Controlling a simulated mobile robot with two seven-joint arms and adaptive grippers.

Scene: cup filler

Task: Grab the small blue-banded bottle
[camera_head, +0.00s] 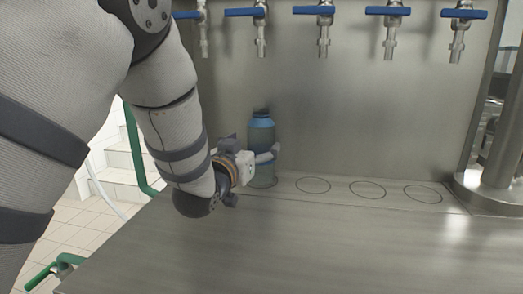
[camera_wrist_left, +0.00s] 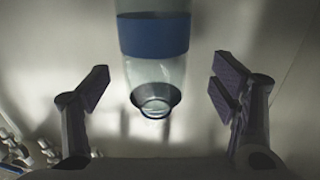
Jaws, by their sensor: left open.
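The small bottle (camera_head: 262,133) is clear greenish glass or plastic with a blue band. In the left wrist view, my left gripper (camera_wrist_left: 161,78) is open, with a gap between each finger and the bottle. My right gripper is not in view.
Several taps with blue handles (camera_head: 325,10) hang from the steel back panel (camera_head: 400,105) above the counter. Outlined circles (camera_head: 313,185) on the counter (camera_head: 300,240) are empty to the right. A steel column (camera_head: 502,160) stands at the right. The front counter is clear.

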